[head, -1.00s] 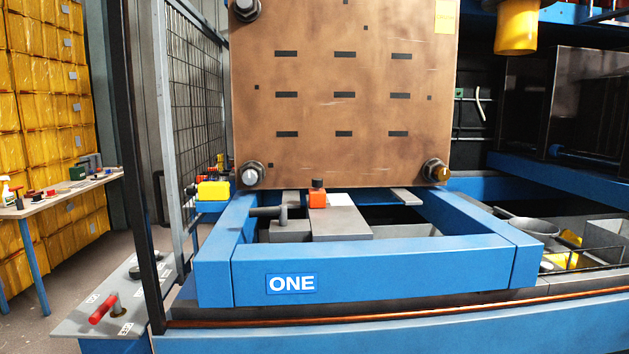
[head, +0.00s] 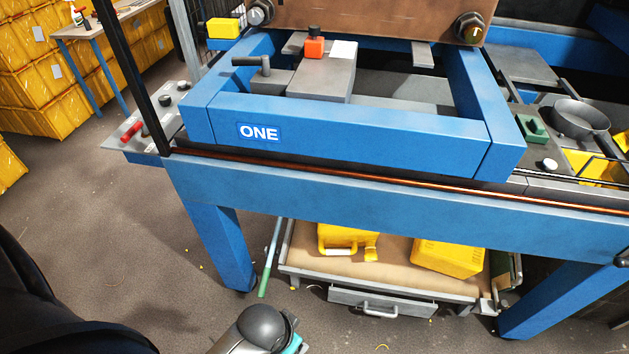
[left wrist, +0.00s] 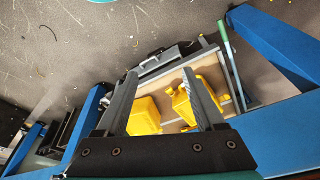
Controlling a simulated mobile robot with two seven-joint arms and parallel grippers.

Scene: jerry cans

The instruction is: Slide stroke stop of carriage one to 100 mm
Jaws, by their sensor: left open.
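Carriage one is the blue frame (head: 340,120) with a "ONE" plate (head: 259,132) on its front beam in the head view. Inside it a grey block (head: 322,85) carries an orange piece (head: 314,47) with a dark knob on top, which may be the stroke stop. A white plate (head: 344,50) lies beside it. No millimetre marks are readable. My left gripper (left wrist: 159,72) is open and empty in the left wrist view, its fingers apart over the lower trolley. My right gripper is out of view.
Under the blue bench beam (head: 400,205) stands a trolley (head: 380,296) with yellow cans (head: 447,258). A blue leg (head: 222,245) and dark guard post (head: 130,75) flank the left. A pan (head: 580,118) sits right. The floor at left is mostly clear.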

